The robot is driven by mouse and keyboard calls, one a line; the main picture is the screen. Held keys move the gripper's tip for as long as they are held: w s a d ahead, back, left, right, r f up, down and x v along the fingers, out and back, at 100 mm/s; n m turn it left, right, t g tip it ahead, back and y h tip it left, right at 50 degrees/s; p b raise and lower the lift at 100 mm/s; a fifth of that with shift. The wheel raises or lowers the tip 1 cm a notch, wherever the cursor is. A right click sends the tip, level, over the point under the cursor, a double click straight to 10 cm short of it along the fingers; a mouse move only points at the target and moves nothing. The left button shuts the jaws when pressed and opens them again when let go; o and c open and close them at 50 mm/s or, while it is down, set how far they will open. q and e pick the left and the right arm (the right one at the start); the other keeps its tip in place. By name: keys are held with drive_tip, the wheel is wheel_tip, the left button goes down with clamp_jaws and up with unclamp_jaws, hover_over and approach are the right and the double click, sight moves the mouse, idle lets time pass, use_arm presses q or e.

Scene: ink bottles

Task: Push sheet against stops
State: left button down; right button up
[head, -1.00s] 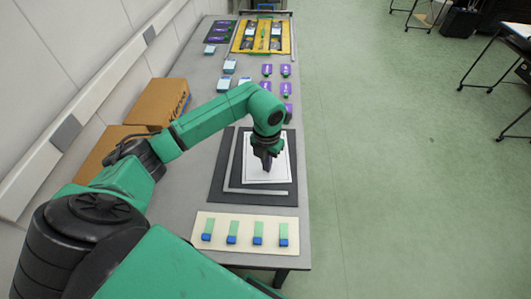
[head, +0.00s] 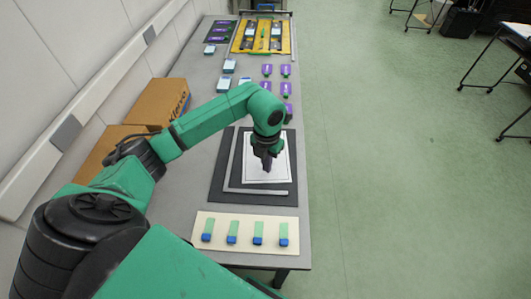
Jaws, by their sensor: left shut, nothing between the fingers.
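A white sheet (head: 281,168) with a thin dark border line lies on a dark board (head: 228,194). Light grey stops (head: 256,191) form an L along the board's left and near sides. The sheet lies inside the L; its left edge is partly hidden by my arm, and a thin dark strip shows between its near edge and the near stop. My left gripper (head: 266,168) is shut, points down, and is over the sheet with its tips at or just above it. I cannot tell if they touch. My right gripper is not in view.
A cream board with several green-and-blue pieces (head: 258,232) lies at the near table end. Purple bottles (head: 267,70) and light blue boxes (head: 229,66) stand beyond. A yellow tray (head: 238,42) is at the far end. Cardboard boxes (head: 157,101) line the left wall.

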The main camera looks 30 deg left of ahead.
sight(251, 183)
use_arm(q)
drive_tip(key=shift+f+b, duration=0.65)
drive_tip(key=shift+f, duration=0.15)
drive_tip(key=shift+s, duration=0.1)
drive_tip(key=shift+s+a+p, duration=0.2)
drive_tip(key=shift+s+a, duration=0.1)
drive_tip(key=shift+s, duration=0.3)
drive_tip(key=shift+s+a+p, duration=0.15)
drive_tip(key=shift+s+a, duration=0.15)
drive_tip(key=shift+s, duration=0.25)
drive_tip(key=shift+s+a+f, duration=0.15)
drive_tip(key=shift+s+a, duration=0.15)
drive_tip(key=shift+s, duration=0.4)
drive_tip(key=shift+s+a+f, duration=0.15)
drive_tip(key=shift+s+a, duration=0.15)
drive_tip(key=shift+s, duration=0.4)
drive_tip(key=shift+w+a+r+p, duration=0.1)
drive_tip(key=shift+r+p, duration=1.1)
drive_tip(key=shift+r, duration=0.7)
drive_tip(key=shift+w+r+p, duration=0.1)
drive_tip(key=shift+r+p, duration=1.1)
drive_tip(key=shift+r, duration=0.65)
drive_tip(key=shift+f, duration=0.1)
